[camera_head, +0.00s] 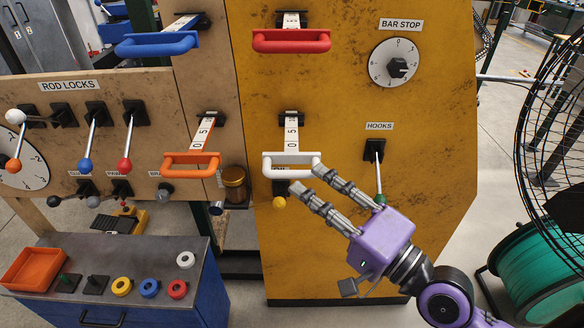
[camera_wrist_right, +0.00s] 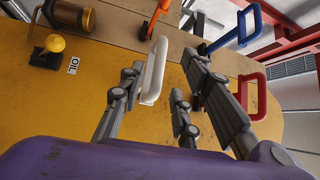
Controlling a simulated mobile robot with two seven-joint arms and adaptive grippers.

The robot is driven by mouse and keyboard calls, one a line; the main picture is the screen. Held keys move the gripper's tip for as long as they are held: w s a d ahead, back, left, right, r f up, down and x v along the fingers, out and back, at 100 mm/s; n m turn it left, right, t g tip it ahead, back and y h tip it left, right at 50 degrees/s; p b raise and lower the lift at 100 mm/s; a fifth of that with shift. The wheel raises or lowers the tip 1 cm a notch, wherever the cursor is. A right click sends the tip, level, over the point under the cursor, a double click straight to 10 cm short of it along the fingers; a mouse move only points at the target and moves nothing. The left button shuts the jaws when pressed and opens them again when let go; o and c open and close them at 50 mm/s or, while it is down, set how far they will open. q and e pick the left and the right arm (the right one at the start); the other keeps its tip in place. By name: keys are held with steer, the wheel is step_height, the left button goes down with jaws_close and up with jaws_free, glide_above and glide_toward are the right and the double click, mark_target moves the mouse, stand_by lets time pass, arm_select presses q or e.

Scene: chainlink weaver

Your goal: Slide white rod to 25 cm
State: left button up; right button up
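The white rod's white handle (camera_head: 291,168) sticks out from the yellow panel in the head view. My right gripper (camera_head: 309,181) is open at the handle's right end and lower side. In the right wrist view the white handle (camera_wrist_right: 154,72) lies between the spread fingers of the right gripper (camera_wrist_right: 160,88). I cannot tell whether a finger touches it. My left gripper is not in view.
An orange handle (camera_head: 191,166) is to the left, with red (camera_head: 291,46) and blue (camera_head: 157,48) handles above. The green-tipped HOOKS lever (camera_head: 380,196) is close to my right gripper. A yellow knob (camera_head: 279,202) is below the white handle. A fan (camera_head: 548,120) stands right.

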mark_target(291, 174)
steer(key=p+x, duration=0.1)
steer(key=x, duration=0.4)
steer(key=shift+w+r, duration=0.2)
steer(key=shift+w, duration=0.15)
steer(key=shift+w+a, duration=0.25)
steer(key=shift+a, duration=0.1)
steer(key=shift+f, duration=0.1)
steer(key=shift+c, duration=0.4)
jaws_close()
